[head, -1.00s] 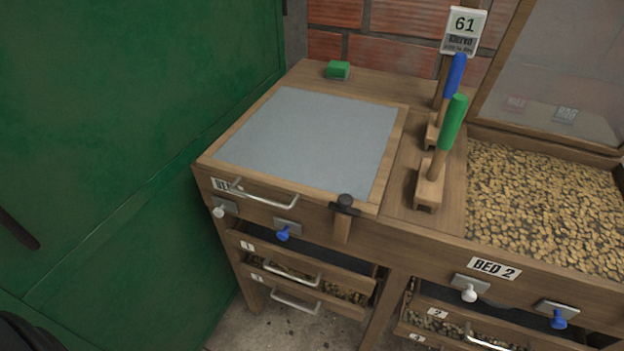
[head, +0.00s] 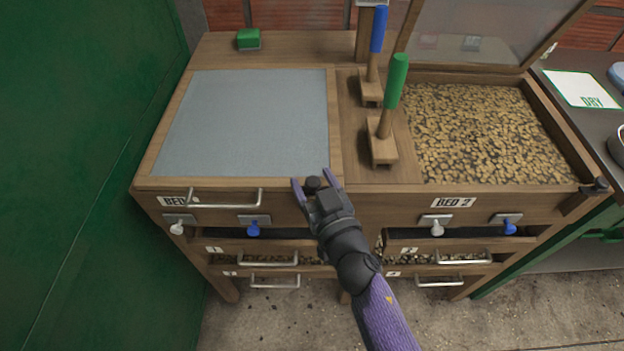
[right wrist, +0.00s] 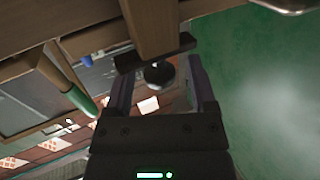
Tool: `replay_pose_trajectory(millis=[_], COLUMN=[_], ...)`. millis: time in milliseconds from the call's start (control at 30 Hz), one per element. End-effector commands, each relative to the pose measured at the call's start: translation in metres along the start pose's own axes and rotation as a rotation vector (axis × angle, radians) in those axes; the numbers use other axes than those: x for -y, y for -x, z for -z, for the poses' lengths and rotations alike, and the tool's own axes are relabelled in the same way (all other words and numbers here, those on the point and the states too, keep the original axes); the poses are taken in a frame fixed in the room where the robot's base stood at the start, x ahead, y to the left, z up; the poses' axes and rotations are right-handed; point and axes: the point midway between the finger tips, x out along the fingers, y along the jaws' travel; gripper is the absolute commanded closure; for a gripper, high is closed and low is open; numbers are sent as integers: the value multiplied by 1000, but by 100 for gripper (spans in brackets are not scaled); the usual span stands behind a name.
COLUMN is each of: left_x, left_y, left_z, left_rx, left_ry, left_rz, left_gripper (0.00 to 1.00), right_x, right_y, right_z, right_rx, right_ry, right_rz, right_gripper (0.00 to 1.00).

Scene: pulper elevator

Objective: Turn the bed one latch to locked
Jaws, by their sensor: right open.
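The bed one latch shows as a dark knob (head: 313,184) at the front right corner of bed one (head: 245,120), whose grey lid lies flat. In the right wrist view, the latch has a wooden bar (right wrist: 150,25), a dark crosspiece and a round black knob (right wrist: 158,74). My right gripper (head: 312,179) is open with its fingers on either side of the knob; the right wrist view also shows both fingers (right wrist: 160,85) flanking it. I cannot tell whether they touch it. In the head view my gripper hides most of the bar. My left gripper is out of view.
The blue-handled tool (head: 377,40) and green-handled tool (head: 394,85) stand behind right of the latch. Bed 2 (head: 570,165) is open and full of beans. White knobs, blue knobs and drawer handles (head: 225,205) stick out along the front. A green wall (head: 80,150) is at left.

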Motion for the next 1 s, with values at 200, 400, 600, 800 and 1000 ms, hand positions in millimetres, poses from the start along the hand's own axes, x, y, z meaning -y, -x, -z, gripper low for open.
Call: replay_pose_trajectory(millis=[200, 400, 600, 800, 1000], left_x=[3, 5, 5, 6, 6], left_y=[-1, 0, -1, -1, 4], left_z=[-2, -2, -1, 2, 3], left_rx=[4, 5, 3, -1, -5], left_ry=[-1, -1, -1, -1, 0], left_rz=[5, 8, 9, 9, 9], left_gripper=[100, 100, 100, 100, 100], right_x=[0, 0, 0, 0, 0], right_y=[-6, -5, -5, -5, -5], right_z=[0, 0, 0, 0, 2], right_rx=[1, 1, 1, 1, 1], right_ry=[0, 0, 0, 0, 1], right_rz=[0, 0, -1, 0, 31], right_gripper=[28, 47, 89, 100, 100])
